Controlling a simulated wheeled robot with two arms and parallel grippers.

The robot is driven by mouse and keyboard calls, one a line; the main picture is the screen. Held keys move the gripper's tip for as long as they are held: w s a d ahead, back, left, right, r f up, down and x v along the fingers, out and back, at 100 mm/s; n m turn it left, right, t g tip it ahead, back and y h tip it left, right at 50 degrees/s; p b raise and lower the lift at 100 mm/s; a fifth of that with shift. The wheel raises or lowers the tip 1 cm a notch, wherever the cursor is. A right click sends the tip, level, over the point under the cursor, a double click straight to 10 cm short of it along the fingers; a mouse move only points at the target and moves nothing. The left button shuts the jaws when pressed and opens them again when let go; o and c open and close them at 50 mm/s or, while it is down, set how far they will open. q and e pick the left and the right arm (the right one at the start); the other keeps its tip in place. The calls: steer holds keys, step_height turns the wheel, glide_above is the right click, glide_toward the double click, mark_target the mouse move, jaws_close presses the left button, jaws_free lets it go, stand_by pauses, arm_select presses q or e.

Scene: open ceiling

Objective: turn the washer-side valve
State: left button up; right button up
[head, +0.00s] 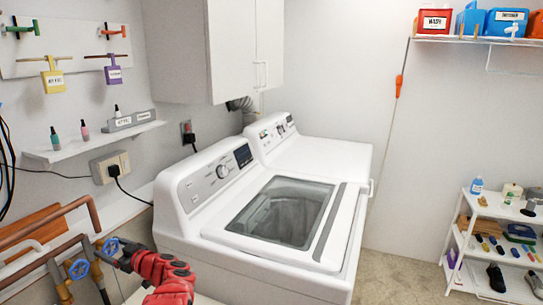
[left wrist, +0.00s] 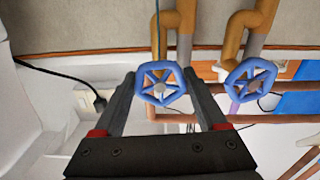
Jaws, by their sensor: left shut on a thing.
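The washer-side valve is a blue spoked handwheel (head: 110,246) on the copper pipes at the lower left of the head view, nearer the washer. In the left wrist view this blue wheel (left wrist: 161,84) sits between my two dark fingers. My left gripper (head: 123,258), red and black, is shut on the wheel's rim. A second blue handwheel (head: 78,269) stands beside it, farther from the washer; it also shows to the right in the left wrist view (left wrist: 250,80), apart from my fingers. My right gripper is not in view.
The white top-loading washer (head: 215,180) stands just right of the valves, with a dryer (head: 325,158) behind it. Copper pipes (head: 40,238) run close around the wheels. A wall shelf (head: 95,147) hangs above. Open floor (head: 400,270) lies right of the washer, before a white rack (head: 455,230).

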arm_select(q)
steer(key=n, duration=0.2)
steer(key=shift+n, duration=0.6)
steer(key=n, duration=0.4)
steer(key=shift+f, duration=0.1)
steer(key=n, duration=0.2)
steer(key=shift+n, duration=0.4)
steer(key=n+b, duration=0.1)
steer(key=n, duration=0.1)
steer(key=shift+f+n, duration=0.1)
steer(key=shift+n, duration=0.2)
steer(key=shift+r+n, duration=0.2)
steer(key=shift+n, duration=0.2)
